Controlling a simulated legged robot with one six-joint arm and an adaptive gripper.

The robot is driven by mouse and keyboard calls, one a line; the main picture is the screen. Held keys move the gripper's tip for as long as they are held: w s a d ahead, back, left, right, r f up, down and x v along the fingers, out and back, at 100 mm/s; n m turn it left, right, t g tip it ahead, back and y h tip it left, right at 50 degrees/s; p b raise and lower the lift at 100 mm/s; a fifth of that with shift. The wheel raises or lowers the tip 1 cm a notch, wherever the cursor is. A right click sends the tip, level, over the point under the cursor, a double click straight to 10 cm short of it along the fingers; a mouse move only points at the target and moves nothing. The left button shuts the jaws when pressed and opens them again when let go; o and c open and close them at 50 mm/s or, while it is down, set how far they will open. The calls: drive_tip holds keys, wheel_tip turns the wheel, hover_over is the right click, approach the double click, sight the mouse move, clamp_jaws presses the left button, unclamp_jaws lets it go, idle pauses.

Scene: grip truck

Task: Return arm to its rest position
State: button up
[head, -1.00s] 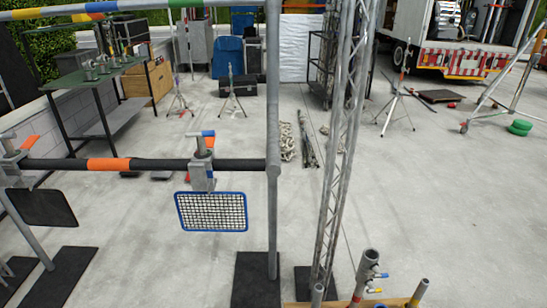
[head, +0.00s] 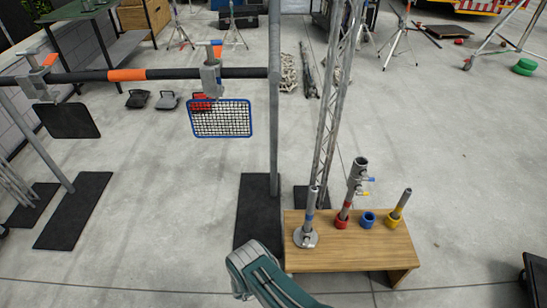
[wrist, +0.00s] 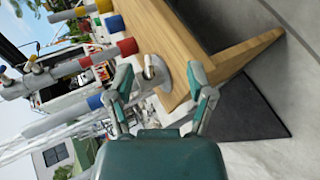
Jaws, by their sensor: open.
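My gripper (wrist: 160,90) shows in the wrist view with its two teal-and-grey fingers spread apart and nothing between them. Beyond the fingers is the wooden bench (wrist: 225,30), seen tilted, with a metal post on a round base near the fingertips. Whether the fingers touch anything is hard to tell. In the head view a teal-and-grey part of my arm (head: 255,270) rises from the bottom edge, just left of the bench's front left corner. The fingers cannot be made out there.
The bench (head: 350,257) carries upright metal posts and red, blue and yellow rings. A lattice truss (head: 335,90) and a pipe frame with a blue-rimmed mesh panel (head: 221,119) stand behind and left. Black mats (head: 75,210) lie on the floor. Concrete at right is mostly clear.

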drive_tip(key=w+a+r+m+t+y, duration=0.1)
drive_tip(key=w+a+r+t+y, duration=0.2)
drive_tip(key=w+r, duration=0.65)
drive_tip(key=w+a+r+m+y, duration=0.1)
drive_tip(key=w+a+r+y, duration=0.4)
drive_tip(key=w+r, duration=0.5)
drive_tip(key=w+r+t+y, duration=0.25)
drive_tip(key=r+y, duration=0.25)
drive_tip(key=r, duration=2.3)
drive_tip(key=s+d+r+g+y, duration=0.1)
drive_tip(key=s+d+r, duration=0.3)
drive_tip(key=s+r, duration=0.45)
drive_tip(key=s+d+r+g+y, duration=0.1)
drive_tip(key=s+d+r, duration=0.2)
drive_tip(key=s+r, duration=0.55)
drive_tip(key=s+d+r+m+g+h, duration=0.1)
drive_tip(key=s+d+h, duration=0.1)
drive_tip(key=s+d, duration=0.4)
drive_tip(key=s+d+r+m+g+h, duration=0.1)
drive_tip(key=s+d, duration=0.5)
drive_tip(key=s, duration=1)
drive_tip(key=shift+r+h, duration=0.4)
drive_tip(key=shift+r, duration=0.1)
